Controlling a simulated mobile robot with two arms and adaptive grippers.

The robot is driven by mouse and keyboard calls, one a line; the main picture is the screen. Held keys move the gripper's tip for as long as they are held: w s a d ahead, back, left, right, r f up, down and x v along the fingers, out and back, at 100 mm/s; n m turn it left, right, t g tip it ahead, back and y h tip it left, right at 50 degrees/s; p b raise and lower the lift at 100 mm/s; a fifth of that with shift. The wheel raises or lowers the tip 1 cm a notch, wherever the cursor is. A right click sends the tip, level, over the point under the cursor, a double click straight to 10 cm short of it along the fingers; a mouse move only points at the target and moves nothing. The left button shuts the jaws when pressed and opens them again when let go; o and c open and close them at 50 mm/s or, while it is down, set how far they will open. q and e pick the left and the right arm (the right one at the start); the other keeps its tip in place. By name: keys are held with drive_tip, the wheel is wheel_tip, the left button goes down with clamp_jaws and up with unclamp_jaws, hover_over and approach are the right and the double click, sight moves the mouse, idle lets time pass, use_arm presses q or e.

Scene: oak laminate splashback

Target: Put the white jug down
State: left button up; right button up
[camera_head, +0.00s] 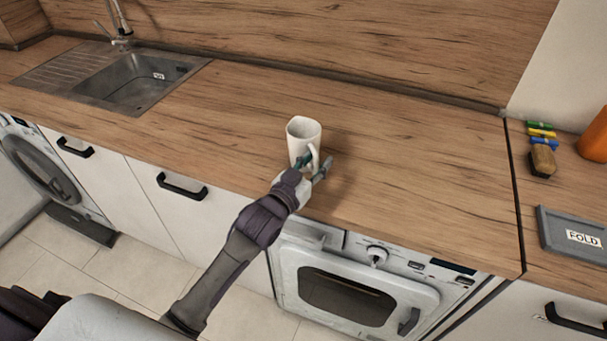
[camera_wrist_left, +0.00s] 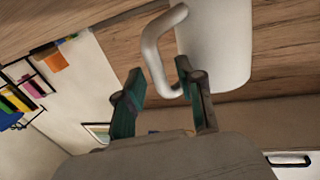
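The white jug (camera_head: 303,136) is upright at the front part of the wooden worktop (camera_head: 420,170), its handle towards my left gripper (camera_head: 313,165). Its base is partly hidden by the gripper, so I cannot tell for sure whether it touches the worktop. In the left wrist view the jug (camera_wrist_left: 222,40) is at the top, and its handle loop reaches between the green fingertips of my left gripper (camera_wrist_left: 160,68). The fingers stand apart, with gaps beside the handle. My right gripper is not in view.
A sink (camera_head: 135,85) with a tap is at the back left. At the right are a brush (camera_head: 542,160), coloured clips (camera_head: 541,132), an orange object (camera_head: 595,138) and a grey tray labelled FOLD (camera_head: 550,238). The worktop right of the jug is clear.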

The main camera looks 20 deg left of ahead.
use_arm(q)
drive_tip(key=b+v, duration=0.1)
drive_tip(key=v, duration=1)
drive_tip(key=shift+s, duration=0.25)
drive_tip(key=shift+a, duration=0.1)
drive_tip(key=s+a+f+g+y, duration=0.1)
drive_tip(key=s+f+g+y, duration=0.1)
drive_tip(key=s+f+g, duration=0.75)
drive_tip(key=s+f+g+y, duration=0.2)
drive_tip(key=s+f+g, duration=0.4)
drive_tip(key=s, duration=0.6)
wheel_tip(320, 180, down, 27)
drive_tip(key=s, duration=0.2)
drive_tip(key=s+a+f+g, duration=0.1)
drive_tip(key=s+a+f, duration=0.2)
drive_tip(key=s+f, duration=1.2)
drive_tip(key=shift+s+a, duration=0.2)
drive_tip(key=shift+s, duration=0.6)
